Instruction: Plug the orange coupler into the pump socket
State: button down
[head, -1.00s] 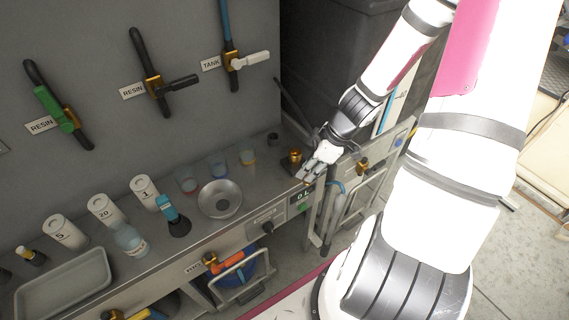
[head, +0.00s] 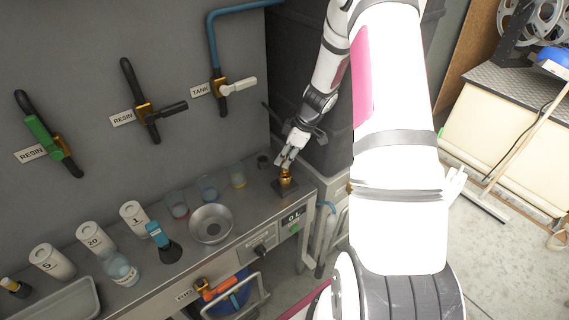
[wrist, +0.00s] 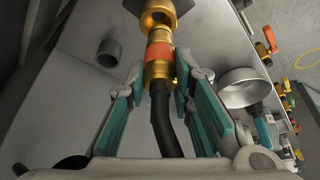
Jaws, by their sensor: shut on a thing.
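The brass coupler with an orange band (wrist: 160,54) is between the teal-padded fingers of my gripper (wrist: 162,78) in the wrist view. A black hose (wrist: 164,118) runs back from it toward the camera. The brass pump socket (wrist: 158,8) is straight ahead of the coupler. Their ends meet or overlap in the picture; I cannot tell whether the coupler is seated. In the head view my gripper (head: 287,158) is just above the brass socket (head: 285,181), which stands on a dark base at the bench's right end. The coupler is mostly hidden there.
A metal bowl (head: 211,223) and several small cups stand left of the socket. A short dark tube (wrist: 108,52) stands nearby. The bench's front panel has a display (head: 293,216). A wall with valves (head: 218,88) rises behind, and a dark bin stands at the back right.

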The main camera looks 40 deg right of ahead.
jog(key=shift+w+f+p, duration=0.1)
jog(key=shift+f+p, duration=0.2)
jog(key=shift+f, duration=1.45)
jog(key=shift+f, duration=0.15)
jog(key=c, duration=1.4)
grip_release()
